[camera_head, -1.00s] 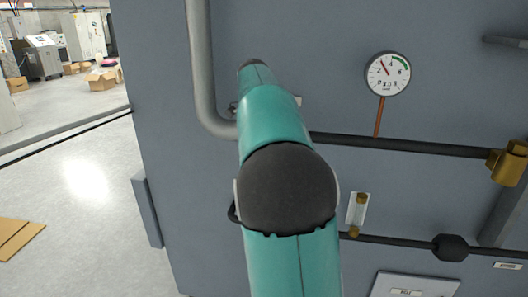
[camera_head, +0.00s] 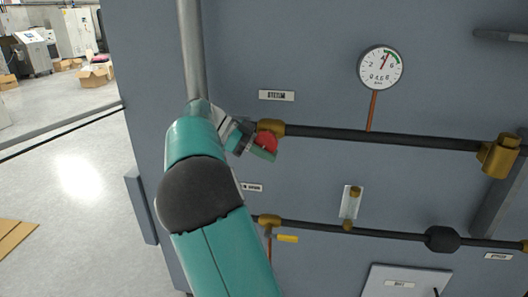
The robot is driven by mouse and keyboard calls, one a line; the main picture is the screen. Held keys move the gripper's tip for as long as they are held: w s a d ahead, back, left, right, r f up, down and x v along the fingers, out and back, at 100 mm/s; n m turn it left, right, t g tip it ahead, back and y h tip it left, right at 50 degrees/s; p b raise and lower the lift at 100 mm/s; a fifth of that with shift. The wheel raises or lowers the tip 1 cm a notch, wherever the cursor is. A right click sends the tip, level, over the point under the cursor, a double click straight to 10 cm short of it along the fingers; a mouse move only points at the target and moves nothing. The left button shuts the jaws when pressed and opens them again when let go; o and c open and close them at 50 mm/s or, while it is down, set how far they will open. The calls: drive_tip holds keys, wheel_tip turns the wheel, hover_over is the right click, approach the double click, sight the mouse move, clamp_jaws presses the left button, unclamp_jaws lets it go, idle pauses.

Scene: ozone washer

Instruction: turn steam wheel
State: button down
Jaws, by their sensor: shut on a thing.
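The steam wheel (camera_head: 267,141) is a small red handwheel on a brass valve at the left end of the upper dark pipe. A label (camera_head: 276,95) above it appears to read steam. My gripper (camera_head: 262,149) reaches in from the left and is shut on the wheel. Its fingers cover part of the rim. The round white gauge (camera_head: 380,67) above the pipe has its red needle pointing up and right, near the green band.
A lower pipe (camera_head: 380,233) carries a brass valve with a yellow handle (camera_head: 287,238). A small sight glass (camera_head: 351,203) sits between the pipes. A grey vertical pipe (camera_head: 191,45) runs above my arm. Cardboard boxes (camera_head: 97,72) lie on the open floor at left.

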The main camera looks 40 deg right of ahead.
drive_tip(key=shift+s+d+r+g+h, duration=0.1)
drive_tip(key=shift+s+d+g+h, duration=0.1)
drive_tip(key=shift+g+h, duration=0.3)
drive_tip(key=shift+s+d+g+h, duration=0.15)
drive_tip(key=shift+g+h, duration=0.15)
drive_tip(key=shift+g, duration=0.4)
drive_tip(key=shift+a, duration=0.1)
drive_tip(key=c, duration=1.6)
unclamp_jaws()
drive_tip(key=shift+o, duration=0.2)
drive_tip(key=shift+w+a, duration=0.1)
drive_tip(key=v, duration=1.3)
drive_tip(key=shift+w+a, duration=0.2)
drive_tip(key=shift+a, duration=0.05)
